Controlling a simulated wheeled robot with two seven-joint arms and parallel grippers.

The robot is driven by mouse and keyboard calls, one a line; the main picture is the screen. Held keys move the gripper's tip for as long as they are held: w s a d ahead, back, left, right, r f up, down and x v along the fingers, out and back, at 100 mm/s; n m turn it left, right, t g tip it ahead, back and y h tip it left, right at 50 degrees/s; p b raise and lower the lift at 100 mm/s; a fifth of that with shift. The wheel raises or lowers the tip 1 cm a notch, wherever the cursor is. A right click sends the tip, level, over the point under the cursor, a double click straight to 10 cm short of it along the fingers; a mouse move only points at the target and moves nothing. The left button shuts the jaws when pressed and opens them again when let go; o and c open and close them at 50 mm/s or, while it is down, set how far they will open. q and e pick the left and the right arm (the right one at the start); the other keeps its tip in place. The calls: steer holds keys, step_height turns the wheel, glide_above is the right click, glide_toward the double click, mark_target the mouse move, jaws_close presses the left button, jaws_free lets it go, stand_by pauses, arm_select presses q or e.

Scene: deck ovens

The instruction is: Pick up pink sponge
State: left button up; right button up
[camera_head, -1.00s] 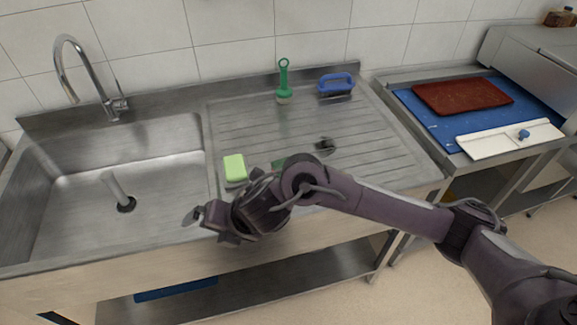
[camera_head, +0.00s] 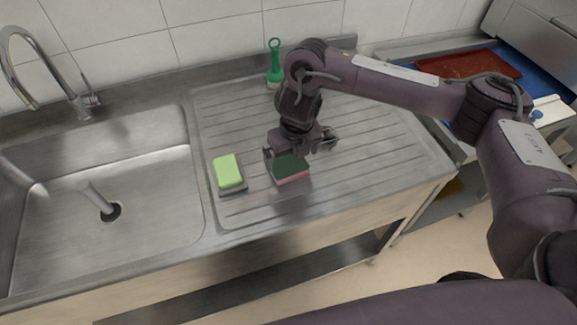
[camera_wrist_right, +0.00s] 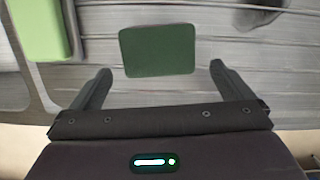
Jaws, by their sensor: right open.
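The pink sponge (camera_head: 293,179) lies on the ribbed steel drainboard, its dark green scouring side up and a thin pink edge showing at its front. In the right wrist view its green top (camera_wrist_right: 157,50) sits centred just beyond the fingertips. My right gripper (camera_head: 300,153) is open and empty, pointing down over the sponge from above; it also shows in the right wrist view (camera_wrist_right: 158,78), with one finger to each side of the sponge. Whether the fingers touch the sponge cannot be told. My left gripper is not in view.
A light green sponge (camera_head: 228,171) lies left of the pink one, close to the sink basin (camera_head: 150,170). A green-handled brush (camera_head: 274,65) stands at the back of the drainboard (camera_head: 390,160). A red board (camera_head: 470,66) lies on the counter at right. The drainboard's right part is clear.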

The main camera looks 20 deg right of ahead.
mark_target(289, 164)
steer(key=f, duration=0.1)
steer(key=w+f, duration=0.1)
steer(key=f, duration=0.1)
steer(key=shift+a, duration=0.15)
steer(key=shift+w+f, duration=0.2)
steer(key=shift+f, duration=0.75)
steer(key=shift+c, duration=0.6)
steer(key=c, duration=0.5)
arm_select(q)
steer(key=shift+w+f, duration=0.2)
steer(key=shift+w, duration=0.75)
arm_select(e)
steer(key=shift+c, duration=0.9)
